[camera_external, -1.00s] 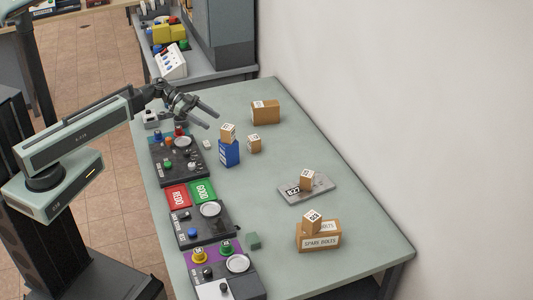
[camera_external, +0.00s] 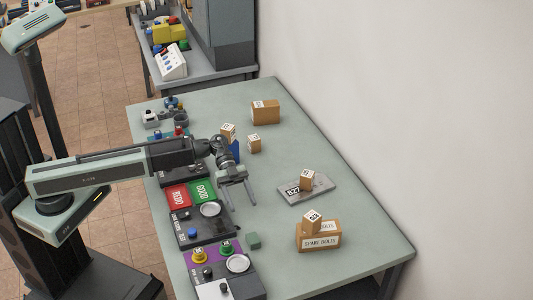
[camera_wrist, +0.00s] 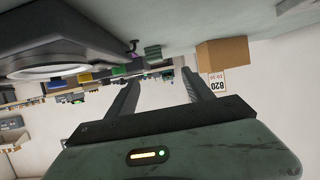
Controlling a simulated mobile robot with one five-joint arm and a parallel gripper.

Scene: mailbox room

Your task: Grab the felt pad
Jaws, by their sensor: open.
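A small green block (camera_external: 254,240), which looks like the felt pad, sits on the table just right of the lowest control panels. It also shows in the upside-down wrist view as a small green shape (camera_wrist: 153,52) near the top middle. My gripper (camera_external: 240,205) is open and empty, fingers pointing toward the front of the table. It is above the table, up the picture from the green block and apart from it. In the wrist view the two fingers (camera_wrist: 160,78) are spread, with nothing between them.
Control panels (camera_external: 185,228) line the table's left edge, with red and green tiles (camera_external: 190,193). A grey plate (camera_external: 318,190) bears a small box (camera_external: 306,179). A spare bolts box (camera_external: 318,241) with a smaller box on top stands right of the block. Clear table lies between.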

